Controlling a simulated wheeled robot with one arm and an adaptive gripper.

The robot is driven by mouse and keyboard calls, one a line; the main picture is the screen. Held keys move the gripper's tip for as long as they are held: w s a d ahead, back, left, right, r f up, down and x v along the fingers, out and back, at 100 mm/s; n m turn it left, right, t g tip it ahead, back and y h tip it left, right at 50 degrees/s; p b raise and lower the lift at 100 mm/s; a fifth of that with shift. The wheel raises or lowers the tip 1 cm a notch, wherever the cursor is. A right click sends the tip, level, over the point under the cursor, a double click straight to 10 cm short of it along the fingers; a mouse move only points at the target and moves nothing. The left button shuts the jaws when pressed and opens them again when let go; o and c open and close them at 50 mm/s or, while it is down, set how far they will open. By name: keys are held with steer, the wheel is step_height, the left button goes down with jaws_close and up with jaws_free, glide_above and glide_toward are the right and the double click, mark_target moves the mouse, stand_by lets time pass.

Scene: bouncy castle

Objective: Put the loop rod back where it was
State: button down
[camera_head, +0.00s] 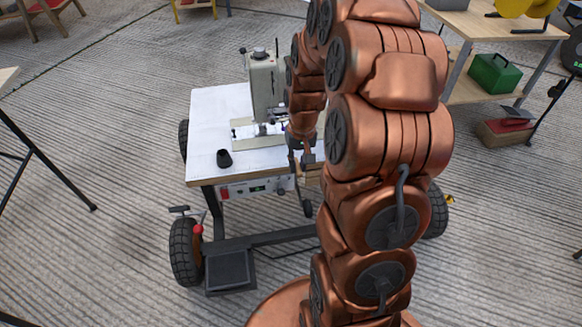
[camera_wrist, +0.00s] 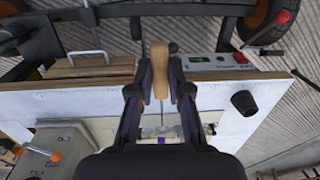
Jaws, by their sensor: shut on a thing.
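The loop rod (camera_wrist: 160,68) has a light wooden handle and a thin metal shaft that runs down the picture in the wrist view. My gripper (camera_wrist: 160,88) is shut on its handle, with one dark finger on each side. The rod is over the front edge of the white worktable (camera_wrist: 265,91). Part of the shaft's lower end is hard to make out against the machine parts behind it. In the head view my gripper (camera_head: 306,160) is at the table's front right, and my arm covers much of that side. The rod is not clear there.
A beige sewing machine (camera_head: 266,85) stands on the wheeled table (camera_head: 205,110). A black cup-like piece (camera_head: 224,158) sits at its front left. A wooden box with a handle (camera_wrist: 90,68) and a control panel (camera_wrist: 215,61) are along the front edge. A green case (camera_head: 494,73) is on a shelf at right.

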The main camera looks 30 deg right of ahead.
step_height(320, 180, down, 5)
steer(key=s+d+b, duration=0.2)
steer(key=b, duration=0.1)
steer(key=shift+h, duration=0.4)
steer(key=w+d+b, duration=0.1)
steer(key=w, duration=0.4)
steer(key=w+d+b, duration=0.2)
steer(key=w, duration=0.3)
steer(key=w+d+f+b, duration=0.1)
steer(key=w, duration=0.4)
steer(key=shift+d, duration=0.35)
steer(key=shift+f+b, duration=1.15)
steer(key=shift+f, duration=0.6)
steer(key=shift+f, duration=0.1)
steer(key=c, duration=1.1)
jaws_free()
